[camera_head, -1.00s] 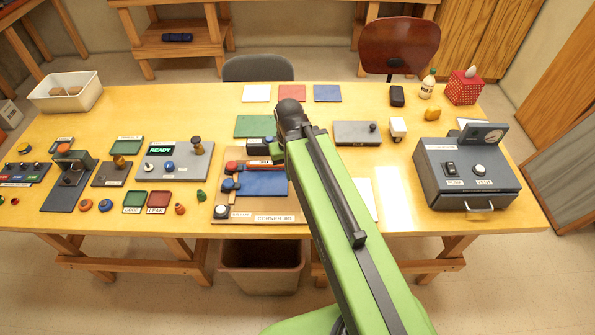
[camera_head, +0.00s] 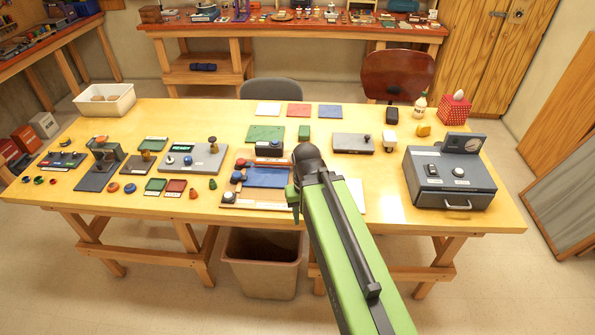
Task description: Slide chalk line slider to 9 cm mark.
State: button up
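I cannot make out a chalk line slider or a 9 cm mark for certain; the labels are too small to read. A corner jig with a blue plate (camera_head: 268,177) lies at the front middle, partly behind my green arm. My arm reaches up from the bottom right over the table's front edge. A small green and dark part at the arm's far end, perhaps my gripper (camera_head: 294,201), shows beside the jig. Its fingers are not clear.
A grey box with a gauge (camera_head: 448,180) stands at the right of the wooden table (camera_head: 400,215). Panels, knobs and small trays crowd the left. A white bin (camera_head: 105,104) is at the back left. A waste bin (camera_head: 262,262) stands under the front edge.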

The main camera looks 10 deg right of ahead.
aim_at(280, 162)
jog(key=u, duration=0.45)
jog(key=i, duration=0.5)
jog(key=u, duration=0.55)
jog(key=i, duration=0.7)
jog(key=u, duration=0.25)
